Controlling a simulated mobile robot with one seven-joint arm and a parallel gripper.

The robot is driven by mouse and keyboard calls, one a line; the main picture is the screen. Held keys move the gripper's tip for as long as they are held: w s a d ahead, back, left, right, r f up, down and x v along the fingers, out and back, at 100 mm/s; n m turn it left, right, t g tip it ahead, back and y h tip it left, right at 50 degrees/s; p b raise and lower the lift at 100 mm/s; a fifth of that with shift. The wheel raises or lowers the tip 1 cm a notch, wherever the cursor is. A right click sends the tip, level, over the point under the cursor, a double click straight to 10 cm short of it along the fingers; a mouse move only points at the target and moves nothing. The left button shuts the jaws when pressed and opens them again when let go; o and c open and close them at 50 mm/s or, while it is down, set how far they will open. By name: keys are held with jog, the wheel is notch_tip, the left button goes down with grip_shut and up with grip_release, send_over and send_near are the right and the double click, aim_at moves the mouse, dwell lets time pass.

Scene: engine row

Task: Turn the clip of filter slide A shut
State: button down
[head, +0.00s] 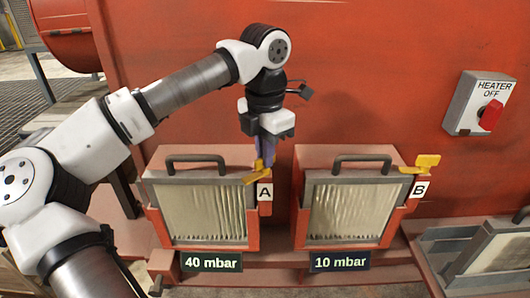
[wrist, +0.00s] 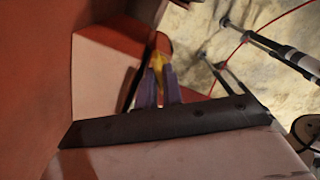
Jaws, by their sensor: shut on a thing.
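Filter slide A (head: 212,208) is a pleated panel in a red housing, with a dark handle on top and an "A" label (head: 264,191) at its right. Its yellow clip (head: 257,179) is at the upper right corner, with its lower part reaching left across the frame's top corner. My gripper (head: 264,158) points down from above and is shut on this clip, hiding part of it. In the wrist view the purple fingers (wrist: 158,88) close on both sides of the yellow clip (wrist: 158,62).
Filter slide B (head: 350,212) stands to the right, its yellow clip (head: 427,161) sticking out right. Signs read "40 mbar" (head: 212,262) and "10 mbar" (head: 340,261). A heater switch box (head: 479,103) is on the red wall. A loose filter frame (head: 485,250) lies lower right.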

jog(key=m, duration=0.3)
jog(key=shift+m, duration=2.3)
jog(key=shift+r, duration=0.1)
jog(key=c, duration=1.5)
grip_release()
jog(key=shift+c, duration=0.2)
notch_tip(320, 180, up, 14)
